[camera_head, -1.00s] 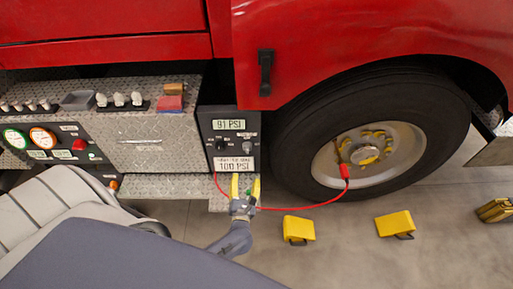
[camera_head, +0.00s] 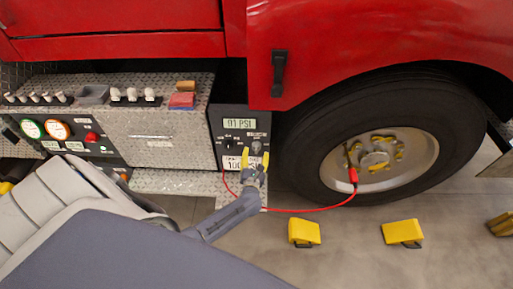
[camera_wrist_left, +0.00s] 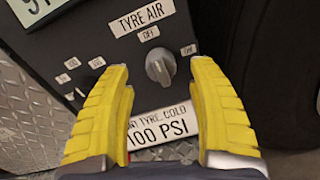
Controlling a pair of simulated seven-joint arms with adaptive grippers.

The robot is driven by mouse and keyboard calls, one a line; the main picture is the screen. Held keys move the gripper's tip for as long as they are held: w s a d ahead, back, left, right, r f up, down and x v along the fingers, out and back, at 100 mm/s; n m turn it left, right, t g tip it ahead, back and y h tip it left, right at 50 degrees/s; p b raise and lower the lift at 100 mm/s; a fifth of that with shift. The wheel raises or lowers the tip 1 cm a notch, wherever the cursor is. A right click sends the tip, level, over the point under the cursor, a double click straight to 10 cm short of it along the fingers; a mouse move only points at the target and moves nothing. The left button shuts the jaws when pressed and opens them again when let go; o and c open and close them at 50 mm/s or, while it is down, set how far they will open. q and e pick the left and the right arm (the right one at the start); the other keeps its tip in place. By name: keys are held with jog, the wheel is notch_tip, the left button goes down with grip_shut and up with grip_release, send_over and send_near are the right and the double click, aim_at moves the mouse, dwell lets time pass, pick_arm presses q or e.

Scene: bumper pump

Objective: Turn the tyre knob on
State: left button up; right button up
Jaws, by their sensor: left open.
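The tyre knob (camera_wrist_left: 160,66) is a grey dial on a dark panel (camera_wrist_left: 90,35), under a "TYRE AIR" label with "OFF" printed just above the dial. My left gripper (camera_wrist_left: 163,75) is open, its yellow fingers on either side of the knob in the wrist view. I cannot tell whether they touch it. In the head view the left gripper (camera_head: 255,160) is in front of the panel's lower right, just below the knob (camera_head: 256,147). The panel's display (camera_head: 240,124) reads 91 PSI. A "100 PSI" label (camera_wrist_left: 162,124) is below the knob. My right gripper is not in view.
A red hose (camera_head: 305,210) runs from the panel to the wheel (camera_head: 375,155) of the red truck (camera_head: 370,35). Yellow chocks (camera_head: 304,232) (camera_head: 402,232) lie on the floor. A metal step (camera_head: 165,182) is below the panel.

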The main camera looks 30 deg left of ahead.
aim_at(256, 150)
pick_arm(q)
jog(key=shift+x, duration=2.15)
jog(key=c, duration=1.3)
